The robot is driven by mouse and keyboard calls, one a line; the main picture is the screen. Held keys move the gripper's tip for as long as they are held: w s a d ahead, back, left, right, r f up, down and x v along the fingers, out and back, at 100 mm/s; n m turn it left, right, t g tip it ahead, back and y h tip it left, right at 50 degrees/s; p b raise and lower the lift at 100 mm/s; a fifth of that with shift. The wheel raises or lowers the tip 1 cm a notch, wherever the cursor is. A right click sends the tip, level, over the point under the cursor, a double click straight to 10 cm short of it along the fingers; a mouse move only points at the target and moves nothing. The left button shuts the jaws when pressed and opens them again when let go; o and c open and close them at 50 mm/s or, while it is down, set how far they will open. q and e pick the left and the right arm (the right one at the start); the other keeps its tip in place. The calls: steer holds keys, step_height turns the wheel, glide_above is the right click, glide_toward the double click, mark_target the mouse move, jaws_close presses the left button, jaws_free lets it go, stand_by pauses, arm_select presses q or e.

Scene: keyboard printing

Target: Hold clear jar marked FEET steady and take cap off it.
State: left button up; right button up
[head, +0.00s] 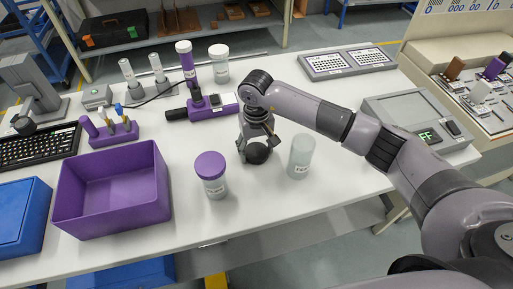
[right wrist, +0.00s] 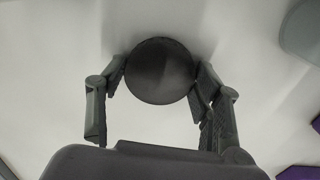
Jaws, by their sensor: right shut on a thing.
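A clear, frosted jar (head: 301,157) stands upright on the white table, right of my right gripper; no cap shows on it. Its small label is too blurred to read surely. My right gripper (head: 258,147) points down and is shut on a round dark cap (head: 258,154), low over the table; I cannot tell if the cap touches it. In the right wrist view the cap (right wrist: 160,71) sits between the two fingers (right wrist: 160,85), apart from the jar. My left gripper is not in view.
A second jar with a purple lid (head: 211,165) stands left of the gripper. A purple bin (head: 112,217) and a blue bin (head: 20,217) are at the left. A purple device (head: 212,108) lies behind. The table front between and right of the jars is clear.

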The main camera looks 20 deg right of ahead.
mark_target(256, 152)
steer(key=o, duration=1.3)
steer(key=shift+f, duration=0.1)
steer(key=shift+r+p, duration=0.25)
steer(key=shift+p, duration=0.1)
steer(key=shift+w+r+b, duration=0.1)
steer(key=shift+r+b, duration=0.2)
steer(key=shift+r, duration=0.1)
step_height(256, 152, up, 11)
steer(key=b, duration=0.2)
